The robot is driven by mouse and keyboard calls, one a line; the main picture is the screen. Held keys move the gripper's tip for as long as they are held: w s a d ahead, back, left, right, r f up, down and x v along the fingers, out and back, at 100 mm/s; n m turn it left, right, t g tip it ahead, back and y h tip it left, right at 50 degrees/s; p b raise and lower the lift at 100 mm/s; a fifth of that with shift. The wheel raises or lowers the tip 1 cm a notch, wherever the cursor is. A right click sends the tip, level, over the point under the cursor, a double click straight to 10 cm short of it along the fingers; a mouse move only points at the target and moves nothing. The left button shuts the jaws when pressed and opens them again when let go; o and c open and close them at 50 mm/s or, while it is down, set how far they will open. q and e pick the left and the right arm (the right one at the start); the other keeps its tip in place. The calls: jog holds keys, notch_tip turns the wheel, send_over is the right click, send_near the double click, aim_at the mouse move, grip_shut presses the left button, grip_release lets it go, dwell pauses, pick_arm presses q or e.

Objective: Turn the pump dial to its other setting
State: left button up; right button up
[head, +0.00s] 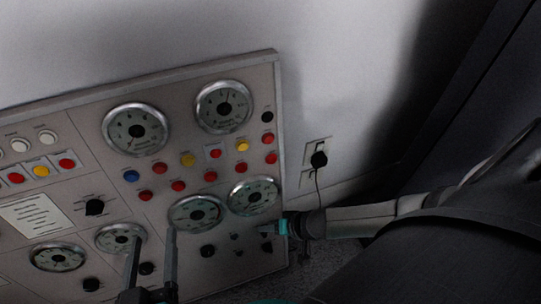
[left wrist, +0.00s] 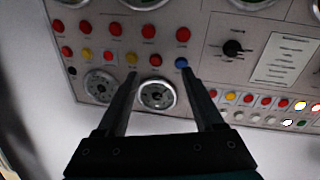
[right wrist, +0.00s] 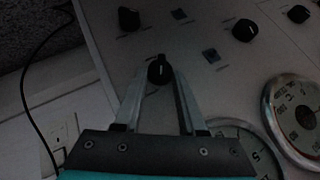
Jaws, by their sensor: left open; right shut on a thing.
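A grey control panel (head: 75,130) carries several black dials and round gauges. My right gripper (head: 264,229) is at the panel's lower right edge in the head view. In the right wrist view its fingers (right wrist: 160,78) are shut on a small black dial (right wrist: 157,70) with a pale pointer line. The dial's label is too dark to read, so I cannot tell from it whether this is the pump dial. My left gripper (head: 154,234) is open and empty in front of the lower gauges; the left wrist view shows a gap between its fingers (left wrist: 159,72).
Other black dials (right wrist: 243,30) lie near the held one. A larger dial (head: 95,207) is at the panel's left. Red, yellow and blue buttons (head: 188,159) fill the middle. A black plug with a cord (head: 319,159) sits in the wall right of the panel.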

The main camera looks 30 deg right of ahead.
grip_shut()
